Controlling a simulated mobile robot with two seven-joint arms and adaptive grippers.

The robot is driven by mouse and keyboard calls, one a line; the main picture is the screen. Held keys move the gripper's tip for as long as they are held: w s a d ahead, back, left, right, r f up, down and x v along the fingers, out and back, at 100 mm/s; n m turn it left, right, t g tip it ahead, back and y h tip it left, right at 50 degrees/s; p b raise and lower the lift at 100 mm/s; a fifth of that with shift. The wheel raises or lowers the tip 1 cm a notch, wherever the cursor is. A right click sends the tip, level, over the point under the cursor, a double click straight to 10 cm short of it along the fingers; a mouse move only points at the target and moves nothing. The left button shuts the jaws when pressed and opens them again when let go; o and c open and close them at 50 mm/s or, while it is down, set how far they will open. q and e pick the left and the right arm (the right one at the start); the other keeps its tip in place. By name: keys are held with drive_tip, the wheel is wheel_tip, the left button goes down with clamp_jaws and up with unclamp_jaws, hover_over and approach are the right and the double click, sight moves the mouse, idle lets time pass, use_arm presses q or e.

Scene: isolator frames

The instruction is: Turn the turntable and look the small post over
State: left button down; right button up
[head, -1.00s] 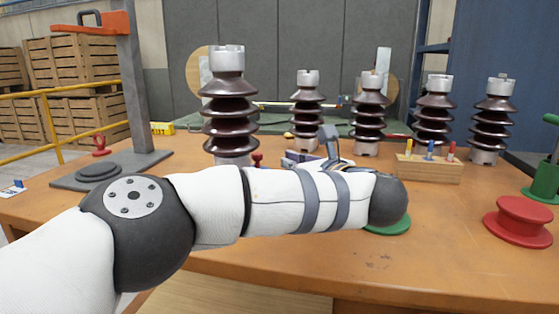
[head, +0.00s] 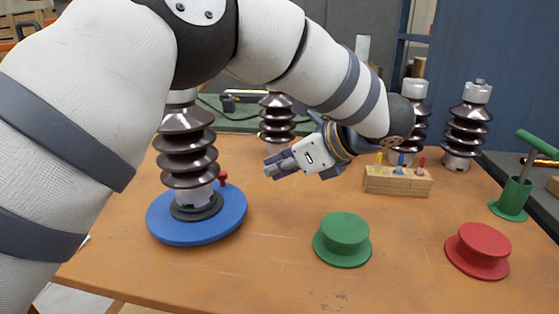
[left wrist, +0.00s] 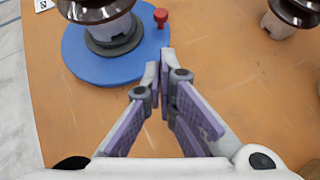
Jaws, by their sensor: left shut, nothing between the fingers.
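The blue round turntable (head: 165,229) lies on the orange-brown table at the left, with a red knob (head: 223,178) at its far right rim. A brown ribbed post (head: 188,150) with a grey foot stands upright on it; my left arm hides its top. In the left wrist view the turntable (left wrist: 85,62), the red knob (left wrist: 160,17) and the post's lower part (left wrist: 108,25) show at the top. My left gripper (head: 272,166) is shut and empty, to the right of the knob and apart from it. Its fingertips (left wrist: 160,66) appear near the turntable's edge in the wrist view.
A green flanged piece (head: 342,238) and a red one (head: 479,250) lie on the table front. A wooden block (head: 397,182) with coloured pegs stands behind them. Several more brown posts (head: 465,130) line the back. A green T-handled stand (head: 513,195) is at the right.

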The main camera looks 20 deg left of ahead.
sight(239, 196)
use_arm(q)
drive_tip(key=x, duration=0.9)
drive_tip(key=shift+s+a+f, duration=0.15)
drive_tip(key=shift+s+f, duration=0.05)
drive_tip(key=shift+f, duration=0.2)
drive_tip(key=shift+w+a+f, duration=0.1)
drive_tip(key=shift+w+a, duration=0.05)
drive_tip(key=shift+a, duration=0.45)
drive_tip(key=shift+w+a, duration=0.2)
drive_tip(key=shift+a, duration=0.45)
drive_tip(key=shift+w+a+f, duration=0.1)
drive_tip(key=shift+w+a, duration=0.05)
drive_tip(key=shift+a, duration=0.45)
